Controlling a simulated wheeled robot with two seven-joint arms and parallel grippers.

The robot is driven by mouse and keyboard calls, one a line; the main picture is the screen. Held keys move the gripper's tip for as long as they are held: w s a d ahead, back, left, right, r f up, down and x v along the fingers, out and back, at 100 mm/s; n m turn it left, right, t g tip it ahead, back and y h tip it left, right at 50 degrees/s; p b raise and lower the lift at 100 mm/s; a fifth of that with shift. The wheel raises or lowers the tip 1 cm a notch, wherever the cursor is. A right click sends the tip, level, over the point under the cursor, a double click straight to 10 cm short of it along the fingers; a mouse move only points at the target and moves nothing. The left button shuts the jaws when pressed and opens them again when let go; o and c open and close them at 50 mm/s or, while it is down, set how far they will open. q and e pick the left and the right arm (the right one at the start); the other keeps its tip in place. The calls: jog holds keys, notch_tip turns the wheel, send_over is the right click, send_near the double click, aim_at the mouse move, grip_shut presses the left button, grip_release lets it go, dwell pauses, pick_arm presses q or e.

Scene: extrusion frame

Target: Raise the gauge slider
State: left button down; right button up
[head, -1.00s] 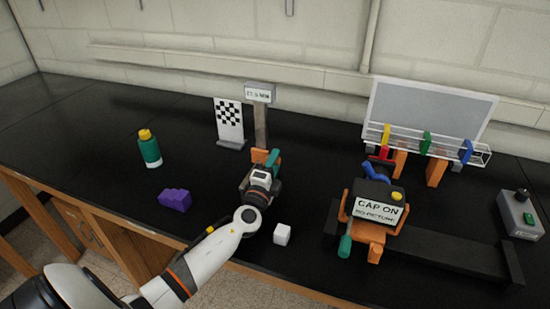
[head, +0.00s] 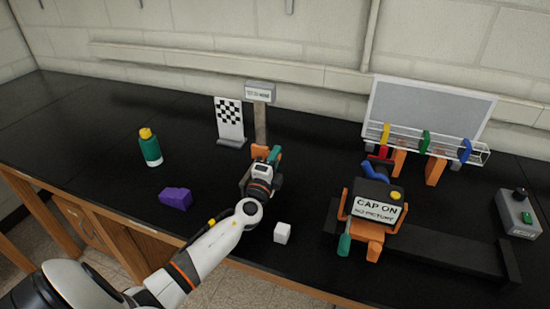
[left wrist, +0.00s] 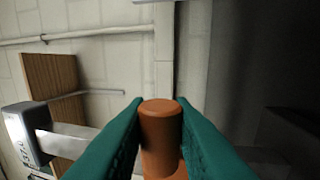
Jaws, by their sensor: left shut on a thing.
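The height gauge has a grey post (head: 261,122) with a display box (head: 261,93) on top; its reading is too blurred to tell in the head view. An orange slider (head: 259,151) sits low on the post. My left gripper (head: 273,155) is at the slider, its teal fingers shut. In the left wrist view the teal fingers (left wrist: 160,135) are closed on both sides of an orange round knob (left wrist: 160,110). The display box (left wrist: 25,133) and part of the post (left wrist: 68,143) show at left there. My right gripper is not in view.
A checkerboard plate (head: 230,120) stands close left of the post. A camera device with a "CAP ON" screen (head: 378,208) stands at right.

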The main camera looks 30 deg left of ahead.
pick_arm(q)
notch_tip(320, 180, up, 11)
jog(key=p, duration=0.7)
jog(key=shift+r, duration=0.2)
jog(key=c, duration=1.3)
grip_release()
jog(key=shift+f, duration=0.1)
jog(key=b+v, duration=0.3)
jog(key=v, duration=0.9)
